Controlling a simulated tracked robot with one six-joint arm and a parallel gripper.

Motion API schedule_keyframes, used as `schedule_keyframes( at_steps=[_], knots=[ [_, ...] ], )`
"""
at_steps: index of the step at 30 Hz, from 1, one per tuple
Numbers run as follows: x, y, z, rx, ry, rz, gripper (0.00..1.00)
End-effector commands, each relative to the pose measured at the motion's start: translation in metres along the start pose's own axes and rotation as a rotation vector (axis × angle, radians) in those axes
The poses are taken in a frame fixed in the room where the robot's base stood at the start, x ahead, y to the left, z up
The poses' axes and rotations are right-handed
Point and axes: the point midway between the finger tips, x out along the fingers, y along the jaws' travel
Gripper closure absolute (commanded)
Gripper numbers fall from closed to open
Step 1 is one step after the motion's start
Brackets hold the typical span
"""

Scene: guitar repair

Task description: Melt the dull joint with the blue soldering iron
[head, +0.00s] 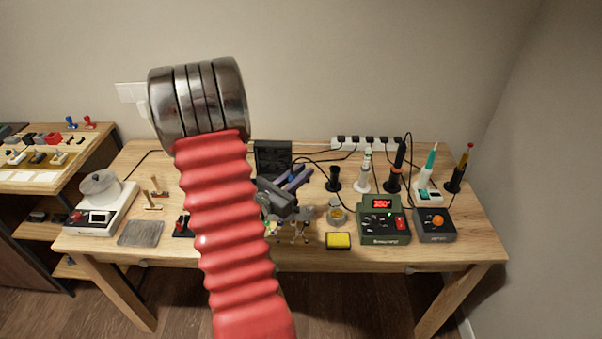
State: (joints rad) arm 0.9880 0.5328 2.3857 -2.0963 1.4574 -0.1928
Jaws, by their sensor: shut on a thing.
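My gripper (284,196) is over the middle of the workbench, partly behind my red-sleeved arm. It is shut on the blue soldering iron (297,177), whose blue handle shows slanting up to the right. The iron's tip is hidden or too small to make out. Below the gripper is a small workpiece with green parts (271,226), partly covered by my arm. The dull joint cannot be told apart at this size.
An empty-looking black stand (334,181) is right of the gripper. White (365,172), orange-black (398,168), teal (431,164) and yellow (463,168) irons stand farther right. A green station (383,228) and yellow sponge (338,240) are near the front. A power strip (367,143) lies behind.

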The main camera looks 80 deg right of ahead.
Motion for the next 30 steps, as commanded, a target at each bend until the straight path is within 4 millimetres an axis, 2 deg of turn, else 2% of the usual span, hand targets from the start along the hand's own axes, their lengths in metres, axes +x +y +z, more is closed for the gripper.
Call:
schedule_keyframes(
  at_steps=[12, 30],
  knots=[
    [0.0001, 0.0001, -0.0084, 0.0, 0.0, 0.0, 1.0],
    [0.0002, -0.0001, -0.0097, 0.0, 0.0, 0.0, 1.0]
  ],
)
